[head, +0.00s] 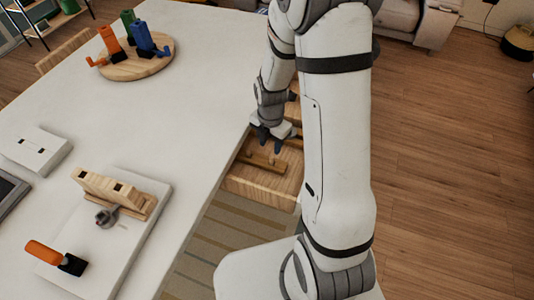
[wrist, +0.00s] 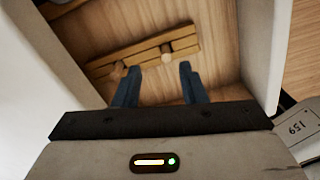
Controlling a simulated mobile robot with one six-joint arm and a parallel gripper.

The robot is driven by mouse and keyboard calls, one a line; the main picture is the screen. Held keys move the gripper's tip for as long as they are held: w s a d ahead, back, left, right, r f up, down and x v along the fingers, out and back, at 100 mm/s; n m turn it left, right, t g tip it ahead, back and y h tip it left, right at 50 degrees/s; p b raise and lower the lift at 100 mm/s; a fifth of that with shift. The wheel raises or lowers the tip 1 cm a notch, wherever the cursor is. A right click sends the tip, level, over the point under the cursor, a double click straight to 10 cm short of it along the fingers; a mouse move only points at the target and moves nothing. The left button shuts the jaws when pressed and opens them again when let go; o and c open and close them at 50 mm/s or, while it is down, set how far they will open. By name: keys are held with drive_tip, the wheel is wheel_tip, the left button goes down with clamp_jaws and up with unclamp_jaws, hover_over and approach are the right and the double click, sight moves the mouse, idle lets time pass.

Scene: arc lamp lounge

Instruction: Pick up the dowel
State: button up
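My gripper (head: 270,140) is inside the open drawer (head: 262,187), pointing down. The wrist view shows its two dark fingers (wrist: 159,78) apart, with nothing between them. A wooden bar (wrist: 140,52) lies slanted on the drawer floor just ahead of the fingertips. A pale round end, apparently the dowel (wrist: 166,58), shows at its near edge, roughly in line with the gap between the fingers. It also shows as a small peg in the head view (head: 271,160). A darker round end (wrist: 118,68) is close to the left fingertip. Whether the dowel stands or lies is unclear.
Pale drawer walls (wrist: 258,45) rise close on both sides. On the white table (head: 180,120) are a round board (head: 110,70) with coloured tools, a wooden block holder (head: 125,190), an orange-handled tool (head: 45,253) and a white box (head: 37,148).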

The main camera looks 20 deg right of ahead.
sight(271, 157)
drive_tip(key=shift+s+d+f+p, duration=0.1)
drive_tip(key=shift+s+f+p, duration=0.1)
drive_tip(key=shift+f, duration=0.9)
drive_tip(key=shift+s+f+p, duration=0.1)
drive_tip(key=shift+f+p, duration=0.05)
drive_tip(key=shift+f, duration=0.95)
drive_tip(key=shift+s+d+f+p, duration=0.1)
drive_tip(key=shift+f+p, duration=0.1)
drive_tip(key=shift+f, duration=0.9)
drive_tip(key=shift+c, duration=0.4)
clamp_jaws()
